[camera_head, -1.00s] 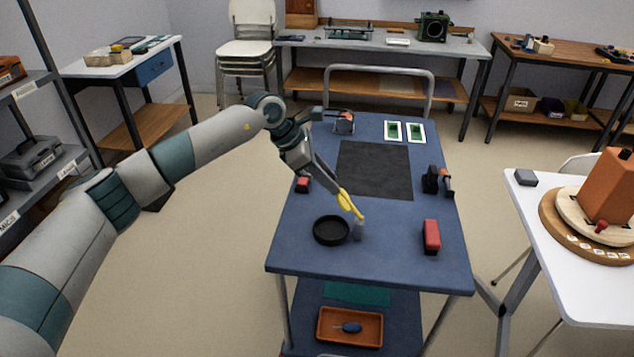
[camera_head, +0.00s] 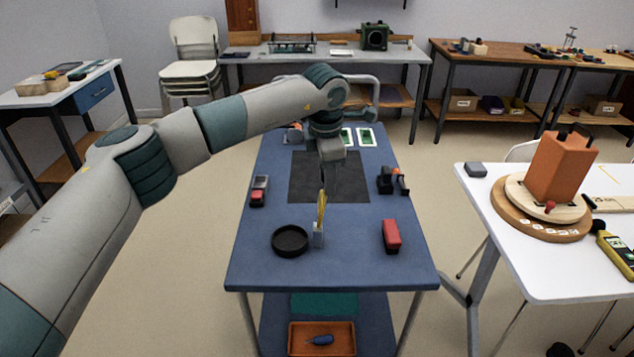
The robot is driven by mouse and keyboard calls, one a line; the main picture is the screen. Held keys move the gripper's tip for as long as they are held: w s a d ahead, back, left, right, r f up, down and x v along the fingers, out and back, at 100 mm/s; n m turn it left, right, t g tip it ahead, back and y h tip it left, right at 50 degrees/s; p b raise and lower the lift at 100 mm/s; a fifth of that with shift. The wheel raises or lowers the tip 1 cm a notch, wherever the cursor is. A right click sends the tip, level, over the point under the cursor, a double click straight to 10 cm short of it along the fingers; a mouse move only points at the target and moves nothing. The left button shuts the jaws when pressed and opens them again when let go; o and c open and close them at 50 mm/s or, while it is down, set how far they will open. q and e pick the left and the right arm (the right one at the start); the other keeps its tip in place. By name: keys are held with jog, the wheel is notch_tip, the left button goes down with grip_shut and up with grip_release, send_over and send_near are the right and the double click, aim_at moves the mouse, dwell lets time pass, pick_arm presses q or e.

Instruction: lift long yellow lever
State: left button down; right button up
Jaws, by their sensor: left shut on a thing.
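The long yellow lever (camera_head: 321,208) stands close to upright above the blue cart top (camera_head: 345,265). Its lower end meets a small grey block (camera_head: 318,236) on the cart; I cannot tell how they join. My left gripper (camera_head: 322,190) reaches down from above and is shut on the upper part of the lever. The arm and the narrow angle hide most of the fingers. My right gripper is not in view.
A black round dish (camera_head: 290,240) sits just left of the grey block. A red block (camera_head: 391,236) stands to the right, with black-and-orange items (camera_head: 385,180) behind it. A dark mat (camera_head: 345,185) lies behind the lever. A white table (camera_head: 500,255) stands right of the cart.

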pick_arm(q)
jog(key=shift+d, duration=0.4)
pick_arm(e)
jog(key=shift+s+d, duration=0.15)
pick_arm(q)
jog(key=c, duration=1.5)
grip_release()
jog(key=shift+f, duration=0.1)
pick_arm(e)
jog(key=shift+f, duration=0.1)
pick_arm(q)
jog(key=shift+o, duration=0.2)
jog(key=shift+s+r, duration=0.1)
jog(key=shift+r, duration=0.6)
jog(key=s+r+b, duration=0.2)
jog(key=s+r, duration=0.1)
jog(key=r, duration=1.2)
jog(key=shift+a+r, duration=0.4)
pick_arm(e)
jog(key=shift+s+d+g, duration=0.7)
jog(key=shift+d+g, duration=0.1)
